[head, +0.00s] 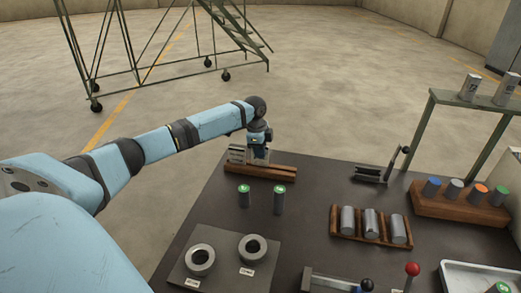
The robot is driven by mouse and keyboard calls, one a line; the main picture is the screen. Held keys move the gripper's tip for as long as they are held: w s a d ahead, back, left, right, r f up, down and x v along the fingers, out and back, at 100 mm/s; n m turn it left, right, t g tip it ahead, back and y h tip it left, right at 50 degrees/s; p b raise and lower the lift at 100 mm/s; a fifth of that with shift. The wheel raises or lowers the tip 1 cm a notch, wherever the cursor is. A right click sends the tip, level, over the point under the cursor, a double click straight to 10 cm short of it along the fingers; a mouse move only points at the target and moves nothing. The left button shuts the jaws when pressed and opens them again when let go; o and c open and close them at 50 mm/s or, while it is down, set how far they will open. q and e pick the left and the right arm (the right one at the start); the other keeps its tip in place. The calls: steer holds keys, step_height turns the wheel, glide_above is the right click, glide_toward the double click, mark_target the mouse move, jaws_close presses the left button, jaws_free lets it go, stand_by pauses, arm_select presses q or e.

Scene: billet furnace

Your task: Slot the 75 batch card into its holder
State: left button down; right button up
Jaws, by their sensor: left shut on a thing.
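My left gripper (261,145) is at the back left of the dark table, above a wooden holder (262,172). It is shut on a pale card (259,156), presumably the 75 batch card; its number is too small to read. The card is upright at the holder, and its lower edge is close to the wood. I cannot tell whether it is in the slot or just above or behind it. Another pale card (236,153) with dark marks stands upright at the holder's left part. My right gripper is not in view.
Two green-topped cylinders (244,196) (279,200) stand in front of the holder. Two metal rings (200,260) (252,248) lie on a plate nearer. A rack of metal billets (370,222), a lever (394,164) and a rack of coloured cylinders (460,200) are to the right.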

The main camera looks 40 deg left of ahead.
arm_select(q)
steer(key=shift+f, duration=1.3)
steer(key=c, duration=1.2)
jaws_free()
steer(key=r, duration=0.4)
steer(key=a+r, duration=0.1)
steer(key=r, duration=0.8)
steer(key=shift+s+a+r, duration=0.25)
steer(key=shift+s+r, duration=0.15)
